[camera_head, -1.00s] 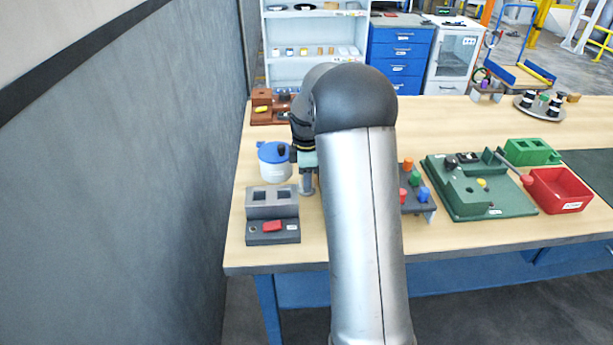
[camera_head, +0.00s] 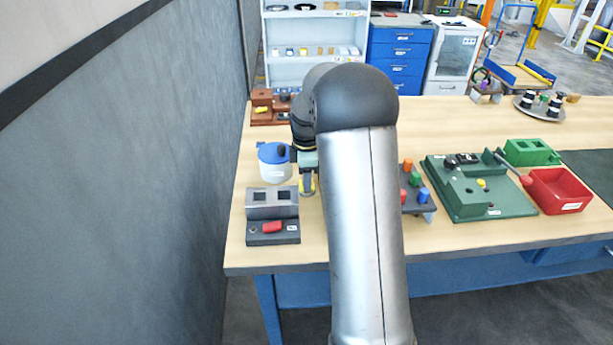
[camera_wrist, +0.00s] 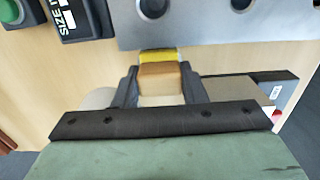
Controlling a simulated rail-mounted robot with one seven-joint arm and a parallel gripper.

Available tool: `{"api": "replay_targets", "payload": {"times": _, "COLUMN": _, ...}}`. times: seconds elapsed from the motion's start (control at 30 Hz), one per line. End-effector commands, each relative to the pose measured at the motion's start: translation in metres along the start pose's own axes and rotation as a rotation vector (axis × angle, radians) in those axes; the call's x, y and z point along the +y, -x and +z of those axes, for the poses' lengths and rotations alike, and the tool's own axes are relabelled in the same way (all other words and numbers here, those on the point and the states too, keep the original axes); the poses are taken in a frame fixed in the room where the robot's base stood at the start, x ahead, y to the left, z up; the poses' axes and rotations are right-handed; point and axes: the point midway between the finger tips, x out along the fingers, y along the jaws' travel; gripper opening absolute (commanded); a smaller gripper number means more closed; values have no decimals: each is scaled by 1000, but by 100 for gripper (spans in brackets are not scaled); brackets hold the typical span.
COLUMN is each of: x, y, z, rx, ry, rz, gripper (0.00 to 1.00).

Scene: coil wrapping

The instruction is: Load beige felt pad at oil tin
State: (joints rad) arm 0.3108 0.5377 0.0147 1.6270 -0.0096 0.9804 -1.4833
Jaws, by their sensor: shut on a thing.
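My gripper (camera_wrist: 160,88) is shut on a small block with a beige body, a tan face and a yellow end, which I take to be the beige felt pad (camera_wrist: 160,82). A white pot with a blue lid (camera_head: 273,170), likely the oil tin, stands just left of my gripper. A gap between them is hard to judge. My arm hides part of the bench behind it.
A grey two-socket block with a red piece (camera_head: 272,227) stands in front of the pot. A coloured-peg rack (camera_head: 418,205), a green fixture (camera_head: 490,205) and a red bin (camera_head: 560,190) are to the right. The wall borders the bench at left. A grey holed plate (camera_wrist: 210,25) is near my fingers.

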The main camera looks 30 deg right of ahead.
Motion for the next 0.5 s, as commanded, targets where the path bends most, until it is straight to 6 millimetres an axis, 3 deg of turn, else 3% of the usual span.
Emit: {"api": "replay_targets", "payload": {"times": 0.5, "x": 1, "y": 47, "z": 0, "rx": 0, "ry": 0, "rz": 4, "gripper": 20}}
